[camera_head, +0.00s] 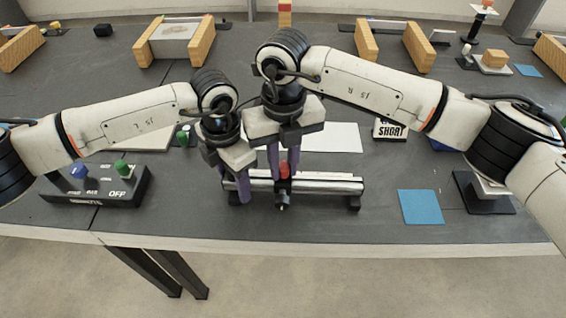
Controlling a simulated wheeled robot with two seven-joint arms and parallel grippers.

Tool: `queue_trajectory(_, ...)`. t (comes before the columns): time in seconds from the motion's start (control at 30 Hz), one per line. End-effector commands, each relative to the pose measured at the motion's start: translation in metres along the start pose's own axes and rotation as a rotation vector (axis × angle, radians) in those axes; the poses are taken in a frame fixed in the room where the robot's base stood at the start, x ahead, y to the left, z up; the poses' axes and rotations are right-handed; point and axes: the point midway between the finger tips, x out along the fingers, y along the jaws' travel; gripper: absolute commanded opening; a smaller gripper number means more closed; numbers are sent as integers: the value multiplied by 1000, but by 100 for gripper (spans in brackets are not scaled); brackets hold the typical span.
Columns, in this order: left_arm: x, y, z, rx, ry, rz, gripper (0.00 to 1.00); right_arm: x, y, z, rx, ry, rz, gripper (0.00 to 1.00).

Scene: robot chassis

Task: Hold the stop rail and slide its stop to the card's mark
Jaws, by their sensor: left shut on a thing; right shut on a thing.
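The stop rail (330,185) is a silver bar on dark feet near the table's front edge. Its red-topped stop (284,170) sits left of the rail's middle, with a dark knob below it at the front. My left gripper (243,190) is shut on the rail near its left end. My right gripper (283,166) comes down from above, its purple fingers on either side of the red stop, and is shut on it. A card (389,131) behind the rail at right shows "SHORT"; my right arm covers part of its upper line.
A dark switch box (98,190) with blue and green knobs stands at left. A blue mat (420,207) lies right of the rail, with a dark stand (482,205) beyond it. A white sheet (332,137) lies behind. Wooden-sided fixtures (172,42) stand farther back.

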Motion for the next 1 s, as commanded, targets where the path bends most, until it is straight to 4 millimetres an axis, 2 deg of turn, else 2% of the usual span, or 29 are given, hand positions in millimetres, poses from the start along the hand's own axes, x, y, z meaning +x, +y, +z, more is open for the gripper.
queue_trajectory(0.23,0,1,-1,-2,1,2,10,-1,-27,-11,1,1,-2,0)
queue_trajectory(0.5,0,2,-1,-2,3,3,10,-1,-28,-11,-1,1,-3,0)
queue_trajectory(0.53,0,2,-1,-3,3,3,10,-1,-28,-11,-1,1,-3,24)
queue_trajectory(0.6,0,2,-1,-3,3,3,10,-1,-28,-11,-1,1,-2,36)
queue_trajectory(0.63,0,2,-1,-3,4,3,10,-1,-28,-11,-1,1,-2,38)
queue_trajectory(0.9,1,2,-2,-2,4,4,10,-1,-27,-11,-1,0,-1,38)
queue_trajectory(1.0,1,2,-2,-2,4,4,10,-7,-27,-10,-1,-2,-1,38)
